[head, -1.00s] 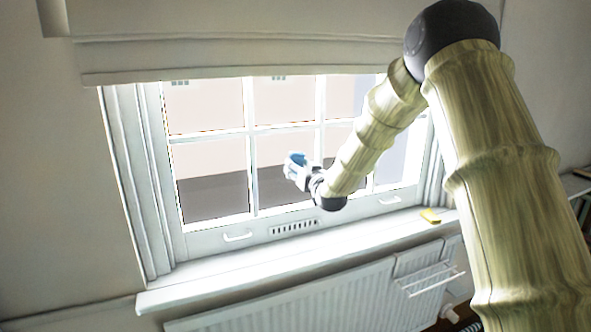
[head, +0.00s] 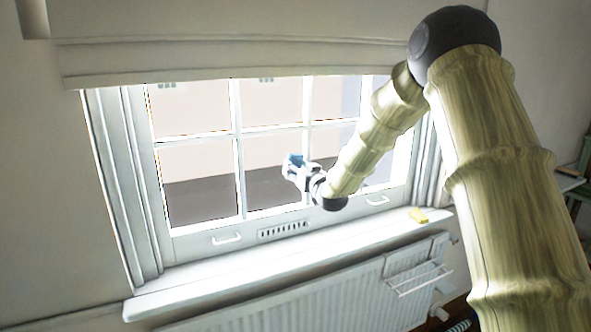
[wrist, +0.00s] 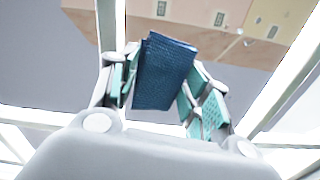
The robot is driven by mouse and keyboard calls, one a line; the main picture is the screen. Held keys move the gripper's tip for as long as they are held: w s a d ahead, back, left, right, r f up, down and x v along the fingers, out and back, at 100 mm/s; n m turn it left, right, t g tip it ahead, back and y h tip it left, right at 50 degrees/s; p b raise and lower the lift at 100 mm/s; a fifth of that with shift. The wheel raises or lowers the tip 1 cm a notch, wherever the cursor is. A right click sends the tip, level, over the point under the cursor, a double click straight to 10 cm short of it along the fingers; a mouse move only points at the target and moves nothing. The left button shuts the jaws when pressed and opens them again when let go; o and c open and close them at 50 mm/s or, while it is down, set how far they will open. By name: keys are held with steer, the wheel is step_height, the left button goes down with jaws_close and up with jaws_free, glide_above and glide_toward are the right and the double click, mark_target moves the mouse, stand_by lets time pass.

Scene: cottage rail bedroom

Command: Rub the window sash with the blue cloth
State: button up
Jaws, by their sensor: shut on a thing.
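The blue cloth (wrist: 164,72) is a folded dark blue pad held between the two fingers of my gripper (wrist: 160,88) in the wrist view. In the head view my gripper (head: 297,169) is shut on the blue cloth (head: 292,163), in front of the panes. The window sash (head: 240,185) is white, with several panes, two pull handles and a vent slot along its bottom rail. White sash bars also show behind the cloth in the wrist view (wrist: 285,85). I cannot tell whether the cloth touches the sash.
A radiator (head: 310,300) with a wire rack (head: 415,270) is underneath. A pale blind (head: 230,50) covers the window's top. The left half of the sill is clear.

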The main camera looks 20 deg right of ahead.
steer(key=shift+s, duration=2.65)
steer(key=shift+s, duration=0.15)
steer(key=s, duration=0.2)
steer(key=shift+s, duration=0.35)
